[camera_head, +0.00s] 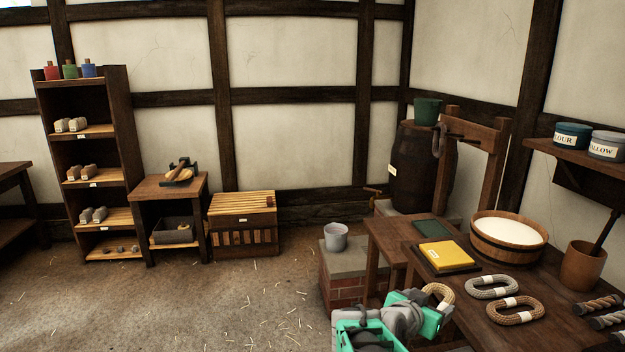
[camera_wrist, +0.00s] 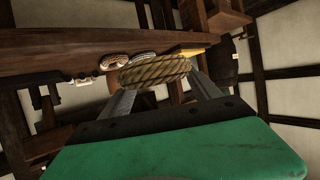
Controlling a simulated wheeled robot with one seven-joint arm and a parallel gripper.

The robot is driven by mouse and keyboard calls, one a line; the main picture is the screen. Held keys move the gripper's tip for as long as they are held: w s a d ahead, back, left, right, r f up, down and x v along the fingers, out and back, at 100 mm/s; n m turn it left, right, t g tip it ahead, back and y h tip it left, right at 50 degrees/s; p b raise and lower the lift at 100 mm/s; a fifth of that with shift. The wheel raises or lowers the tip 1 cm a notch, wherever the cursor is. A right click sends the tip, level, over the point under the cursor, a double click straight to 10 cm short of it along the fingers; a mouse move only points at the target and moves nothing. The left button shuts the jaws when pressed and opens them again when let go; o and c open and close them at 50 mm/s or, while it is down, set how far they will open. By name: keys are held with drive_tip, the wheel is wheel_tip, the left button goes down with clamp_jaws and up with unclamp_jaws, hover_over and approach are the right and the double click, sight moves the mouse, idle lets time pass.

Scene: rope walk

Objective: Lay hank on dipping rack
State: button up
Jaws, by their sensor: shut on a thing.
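My gripper (camera_head: 428,304) is at the front edge of the workbench, its fingers shut on a tan rope hank (camera_head: 441,291) with a pale tag. The wrist view shows the held hank (camera_wrist: 155,71) lying crosswise between the two grey fingers. Part of it is hidden by the gripper in the head view. A wooden post frame with dark pegs (camera_head: 500,136) stands behind the bench, with a grey hank (camera_head: 440,140) hanging on it. A slatted-top wooden box (camera_head: 243,204) stands by the back wall. I cannot tell which one is the dipping rack.
On the workbench (camera_head: 470,317) lie a grey hank (camera_head: 478,293) and another tan hank (camera_head: 513,319), beside a yellow block (camera_head: 447,254) and a tub of white stuff (camera_head: 508,245). A grey pot (camera_head: 336,237) stands on a brick base. The floor at left is open.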

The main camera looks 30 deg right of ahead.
drive_tip(key=w+a+n+t+y+p, duration=0.35)
drive_tip(key=w+a+n+t, duration=0.25)
drive_tip(key=w+a, duration=1.1)
drive_tip(key=w+a+r+n+t+y+p, duration=0.1)
drive_tip(key=w+a+n+t+y, duration=0.15)
drive_tip(key=a, duration=0.95)
drive_tip(key=w+a+r+n+t+y+p, duration=0.1)
drive_tip(key=a+n+y, duration=0.2)
drive_tip(key=a, duration=0.9)
drive_tip(key=s+d+f+m+g+h+b, duration=0.1)
drive_tip(key=s+d+m+g+h+b, duration=0.2)
drive_tip(key=d, duration=0.8)
drive_tip(key=s+d+f+m+g+h+b, duration=0.1)
drive_tip(key=s+d+m+h, duration=0.15)
drive_tip(key=s+d, duration=0.65)
drive_tip(key=s+d+f+m+g+h+b, duration=0.1)
drive_tip(key=d+m+g+h, duration=0.25)
drive_tip(key=d, duration=1.05)
drive_tip(key=s+d+r+m+g+b, duration=0.25)
drive_tip(key=s+d+m+g, duration=0.25)
drive_tip(key=s+d, duration=1)
drive_tip(key=s+r+m+g, duration=0.2)
drive_tip(key=s+g, duration=0.1)
drive_tip(key=s, duration=0.5)
drive_tip(key=s+r+m+g+b, duration=0.1)
drive_tip(key=s+m+g, duration=0.1)
drive_tip(key=s, duration=0.6)
drive_tip(key=shift+s+d+r+m+g+b, duration=0.15)
drive_tip(key=shift+s+r+m+g+b, duration=0.2)
drive_tip(key=shift+m, duration=0.2)
